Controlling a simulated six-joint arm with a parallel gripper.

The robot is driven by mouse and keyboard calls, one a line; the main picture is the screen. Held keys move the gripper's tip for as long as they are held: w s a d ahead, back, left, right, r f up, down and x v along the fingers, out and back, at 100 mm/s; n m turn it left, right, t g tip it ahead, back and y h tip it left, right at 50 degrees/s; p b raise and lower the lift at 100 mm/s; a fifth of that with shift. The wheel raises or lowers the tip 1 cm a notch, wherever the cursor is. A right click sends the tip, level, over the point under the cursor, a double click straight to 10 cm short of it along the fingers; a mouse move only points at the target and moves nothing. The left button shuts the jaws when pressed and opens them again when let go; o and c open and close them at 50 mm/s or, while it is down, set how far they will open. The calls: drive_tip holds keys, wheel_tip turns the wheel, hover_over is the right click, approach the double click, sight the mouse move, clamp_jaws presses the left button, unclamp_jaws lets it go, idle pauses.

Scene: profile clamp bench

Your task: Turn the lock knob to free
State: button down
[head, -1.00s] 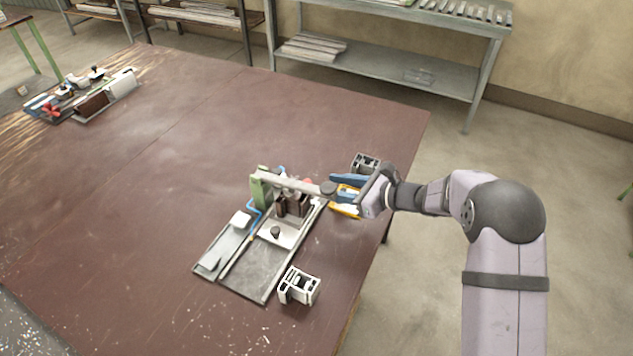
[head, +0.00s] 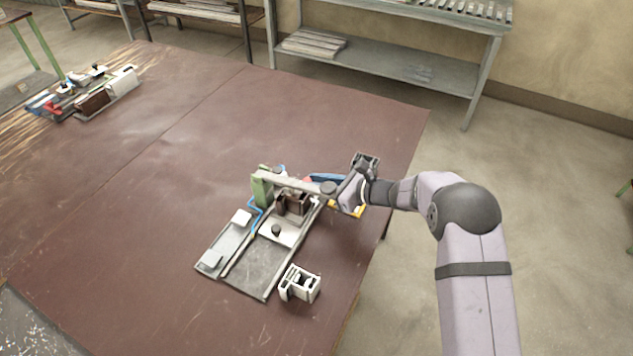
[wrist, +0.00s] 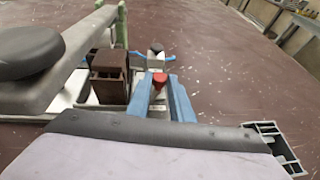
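A red knob (wrist: 158,81) sits at the back end of the clamp fixture; I take it to be the lock knob. In the wrist view it lies between the tips of my gripper (wrist: 161,82), whose two blue fingers stand on either side of it. I cannot tell whether they press on it. In the head view my gripper (head: 324,179) is low behind the fixture, and the knob is mostly hidden. A grey lever arm with a black disc knob (wrist: 28,52) is close to the left of my fingers. A brown block (head: 294,205) sits under the lever.
The fixture's grey base plate (head: 256,266) lies towards the front. A yellow-edged part lies beneath my wrist.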

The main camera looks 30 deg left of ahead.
drive_tip(key=shift+w, duration=0.1)
drive_tip(key=shift+w+a+n+g+b, duration=0.1)
drive_tip(key=shift+w+n+g+b, duration=0.15)
drive_tip(key=shift+n+g+b, duration=0.75)
drive_tip(key=g+b, duration=0.1)
drive_tip(key=n+g+b, duration=0.1)
drive_tip(key=b, duration=0.1)
drive_tip(key=shift+w+a+n+b, duration=0.1)
drive_tip(key=shift+w+n+b, duration=0.1)
drive_tip(key=shift+n+b, duration=0.1)
drive_tip(key=shift+g+b, duration=0.3)
drive_tip(key=shift+b, duration=0.1)
drive_tip(key=shift+r+n+g+b, duration=0.15)
drive_tip(key=shift+n+g+b, duration=0.25)
drive_tip(key=shift+n+b, duration=0.15)
drive_tip(key=c, duration=1.6)
unclamp_jaws()
drive_tip(key=shift+w, duration=0.1)
